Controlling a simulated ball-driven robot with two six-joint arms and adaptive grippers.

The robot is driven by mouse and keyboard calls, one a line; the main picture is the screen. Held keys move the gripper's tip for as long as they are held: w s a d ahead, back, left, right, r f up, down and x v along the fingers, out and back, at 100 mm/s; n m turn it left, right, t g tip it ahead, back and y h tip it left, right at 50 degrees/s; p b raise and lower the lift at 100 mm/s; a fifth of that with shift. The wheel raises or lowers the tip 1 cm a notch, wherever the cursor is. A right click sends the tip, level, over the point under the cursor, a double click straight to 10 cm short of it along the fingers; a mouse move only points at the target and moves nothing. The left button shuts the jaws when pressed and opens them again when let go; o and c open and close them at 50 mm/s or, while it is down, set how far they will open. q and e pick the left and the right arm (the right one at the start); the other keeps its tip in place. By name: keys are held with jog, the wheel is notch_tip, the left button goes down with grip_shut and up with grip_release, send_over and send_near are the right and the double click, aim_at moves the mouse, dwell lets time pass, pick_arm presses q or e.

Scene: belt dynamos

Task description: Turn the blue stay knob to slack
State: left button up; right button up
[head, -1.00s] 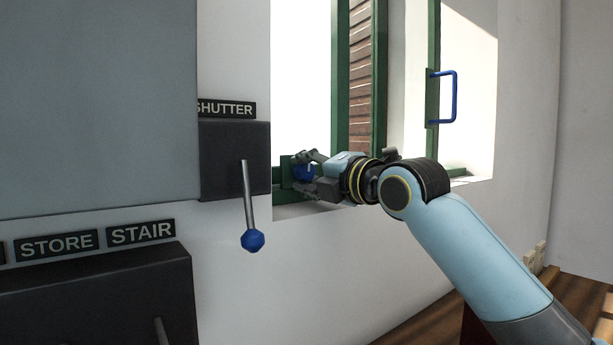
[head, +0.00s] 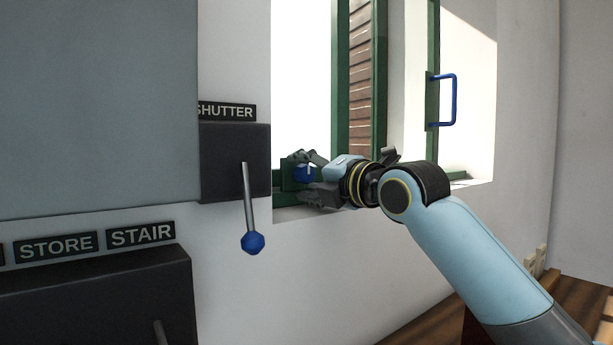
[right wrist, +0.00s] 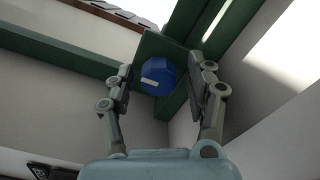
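The blue stay knob (head: 304,173) sits on a green plate at the lower corner of the green window frame. In the right wrist view the knob (right wrist: 158,76) is faceted and bears a white mark pointing to the left. My right gripper (head: 308,176) is at the knob, with one finger above it and one below in the head view. In the right wrist view its fingers (right wrist: 162,78) stand on either side of the knob, with a gap showing on both sides. It is open. My left gripper is in neither view.
A dark box labelled SHUTTER (head: 233,160) with a blue-tipped lever (head: 252,242) is left of the window. A blue handle (head: 451,99) is on the open green casement at right. A STORE and STAIR box (head: 95,300) is lower left.

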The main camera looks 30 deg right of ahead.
jog(key=s+d, duration=0.1)
jog(key=s, duration=1.1)
jog(key=shift+d, duration=0.3)
